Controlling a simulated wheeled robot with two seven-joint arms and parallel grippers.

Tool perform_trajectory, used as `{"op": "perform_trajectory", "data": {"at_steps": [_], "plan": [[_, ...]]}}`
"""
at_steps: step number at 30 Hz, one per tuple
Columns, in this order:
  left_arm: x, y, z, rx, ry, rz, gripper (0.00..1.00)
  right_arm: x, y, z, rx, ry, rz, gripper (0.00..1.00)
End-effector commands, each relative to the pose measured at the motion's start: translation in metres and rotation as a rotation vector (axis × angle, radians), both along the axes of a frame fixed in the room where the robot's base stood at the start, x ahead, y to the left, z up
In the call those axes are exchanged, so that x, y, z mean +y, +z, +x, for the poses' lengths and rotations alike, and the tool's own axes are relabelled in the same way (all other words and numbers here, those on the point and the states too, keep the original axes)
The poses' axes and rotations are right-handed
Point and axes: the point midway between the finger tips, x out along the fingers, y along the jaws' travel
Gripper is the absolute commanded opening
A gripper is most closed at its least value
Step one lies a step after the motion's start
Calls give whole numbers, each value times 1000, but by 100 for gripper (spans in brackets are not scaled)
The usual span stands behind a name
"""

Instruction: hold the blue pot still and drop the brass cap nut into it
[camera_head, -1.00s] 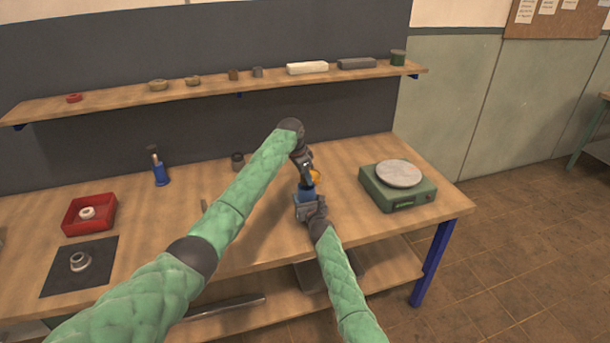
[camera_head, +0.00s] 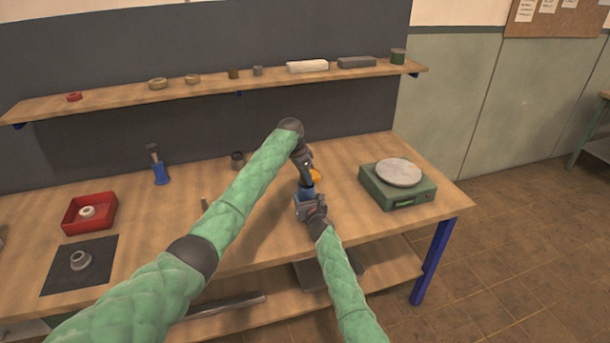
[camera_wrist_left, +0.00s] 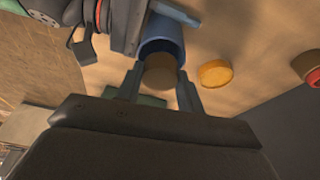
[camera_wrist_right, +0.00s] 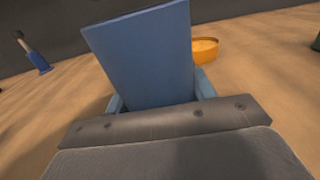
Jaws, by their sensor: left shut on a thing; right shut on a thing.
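The blue pot (camera_wrist_right: 145,58) stands upright on the bench, and my right gripper (camera_head: 309,207) is shut on it from the near side. In the left wrist view the pot's open mouth (camera_wrist_left: 166,30) faces my left gripper (camera_wrist_left: 160,88). That gripper is shut on the brass cap nut (camera_wrist_left: 160,76), a dull brown-gold round piece seen against the pot's opening. In the head view my left gripper (camera_head: 305,182) is right above the pot and hides the nut. I cannot tell whether the nut is inside the rim.
A round orange-yellow piece (camera_wrist_left: 215,73) lies on the bench close beside the pot. A green scale (camera_head: 398,185) stands to the right. A red tray (camera_head: 90,213), a dark mat (camera_head: 100,262) and a blue-based tool (camera_head: 160,173) are on the left.

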Motion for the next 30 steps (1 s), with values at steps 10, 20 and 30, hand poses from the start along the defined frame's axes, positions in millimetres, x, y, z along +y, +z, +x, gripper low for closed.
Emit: {"op": "perform_trajectory", "data": {"at_steps": [10,20,30], "plan": [[0,0,0,0,0,0,16,0,0,0,0,0,0,30],[0,-4,0,0,0,0,16,0,0,0,0,0,0,30],[0,-4,0,0,0,0,62,0,0,0,0,0,0,30]]}}
